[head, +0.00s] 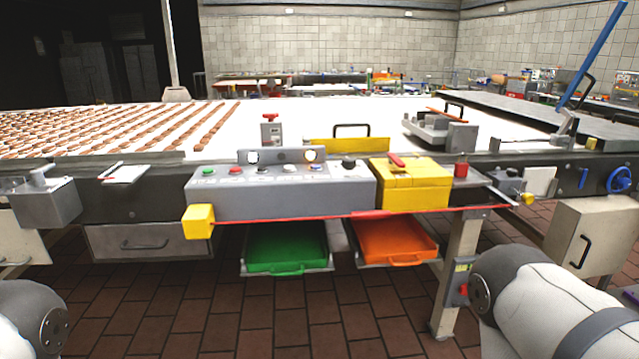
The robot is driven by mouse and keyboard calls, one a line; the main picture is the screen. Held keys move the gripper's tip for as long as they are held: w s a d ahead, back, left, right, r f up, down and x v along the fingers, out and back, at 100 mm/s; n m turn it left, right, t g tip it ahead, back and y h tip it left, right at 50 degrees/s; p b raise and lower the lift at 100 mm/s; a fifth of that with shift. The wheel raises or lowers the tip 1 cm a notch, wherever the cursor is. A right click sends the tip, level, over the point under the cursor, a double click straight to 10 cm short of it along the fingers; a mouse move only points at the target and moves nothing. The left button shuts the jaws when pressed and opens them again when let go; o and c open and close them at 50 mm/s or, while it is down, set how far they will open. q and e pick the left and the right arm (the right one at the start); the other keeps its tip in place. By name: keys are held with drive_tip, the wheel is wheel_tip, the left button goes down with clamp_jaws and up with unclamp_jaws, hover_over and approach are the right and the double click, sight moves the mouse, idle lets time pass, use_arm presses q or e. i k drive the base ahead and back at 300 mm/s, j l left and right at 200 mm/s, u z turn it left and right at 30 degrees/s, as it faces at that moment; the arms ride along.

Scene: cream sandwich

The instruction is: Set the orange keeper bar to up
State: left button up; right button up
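A thin orange bar (452,117) lies almost flat, slightly tilted, across the top of a grey block-like fixture (428,130) on the white belt, right of centre. It looks like the keeper bar, but it is small and its pivot cannot be made out. A dark handle (454,105) shows just behind it. Neither gripper is in view. Only rounded parts of my arms show at the bottom left and bottom right corners, well below and in front of the fixture.
A grey control box (280,203) with buttons and a yellow box (410,197) line the conveyor's front edge. A red line (300,217) runs along it. Green (287,245) and orange (393,240) trays sit below. A blue lever (592,55) rises at right. Biscuits (120,125) cover the left belt.

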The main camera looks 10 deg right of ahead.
sight(461, 118)
drive_tip(key=i+l+u, duration=0.15)
drive_tip(key=l+u, duration=0.15)
drive_tip(key=l, duration=1.35)
drive_tip(key=l+u, duration=0.3)
drive_tip(key=l, duration=1.35)
drive_tip(key=l+u, duration=0.1)
drive_tip(key=l, duration=0.8)
drive_tip(key=l+u, duration=0.15)
drive_tip(key=l, duration=0.75)
drive_tip(key=k+l+u, duration=0.1)
drive_tip(key=l, duration=0.75)
